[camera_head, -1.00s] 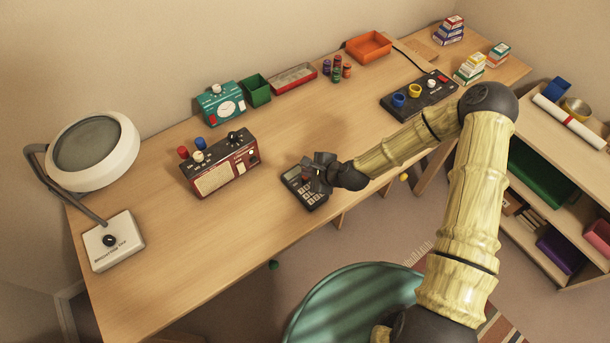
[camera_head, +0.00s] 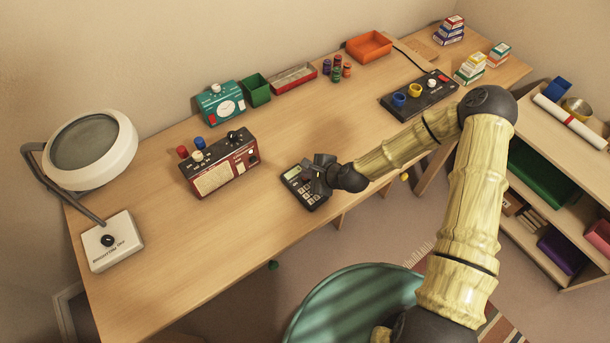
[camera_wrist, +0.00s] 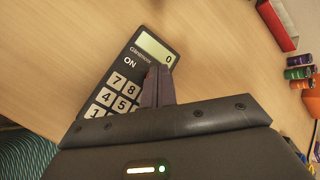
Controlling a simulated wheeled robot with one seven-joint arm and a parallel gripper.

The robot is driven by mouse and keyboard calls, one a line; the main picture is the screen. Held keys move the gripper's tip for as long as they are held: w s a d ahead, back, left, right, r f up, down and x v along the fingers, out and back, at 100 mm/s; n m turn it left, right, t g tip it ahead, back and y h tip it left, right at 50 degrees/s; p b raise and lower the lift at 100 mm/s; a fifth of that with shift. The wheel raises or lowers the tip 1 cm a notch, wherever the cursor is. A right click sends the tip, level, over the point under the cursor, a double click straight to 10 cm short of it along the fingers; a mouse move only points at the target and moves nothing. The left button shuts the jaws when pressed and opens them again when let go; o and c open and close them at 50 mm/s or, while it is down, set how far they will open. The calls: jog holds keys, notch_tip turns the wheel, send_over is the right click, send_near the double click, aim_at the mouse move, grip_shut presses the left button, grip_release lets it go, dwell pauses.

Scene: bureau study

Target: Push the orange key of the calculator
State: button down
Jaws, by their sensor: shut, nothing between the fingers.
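The black calculator (camera_head: 307,190) lies on the wooden desk near its front edge, left of and partly under my gripper (camera_head: 318,172). In the wrist view the calculator (camera_wrist: 122,84) shows its screen reading 0, an ON label and white keys with dark digits. My gripper (camera_wrist: 158,72) is shut and empty, its fingertips over the calculator just below the screen in that view. The fingers and gripper body hide the right side and lower keys. I see no orange key in either current view. Whether the fingertips touch the calculator, I cannot tell.
A red radio-like box (camera_head: 222,168) stands left of the calculator. A magnifier lamp (camera_head: 92,150) is at far left. A dark panel with knobs (camera_head: 425,95) lies to the right. The desk (camera_head: 250,240) is clear around the calculator's left. A green chair (camera_head: 340,305) stands in front.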

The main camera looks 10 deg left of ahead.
jog(key=shift+r+p, duration=0.45)
jog(key=shift+r, duration=0.1)
notch_tip(320, 180, up, 6)
jog(key=p, duration=0.4)
jog(key=shift+p, duration=0.35)
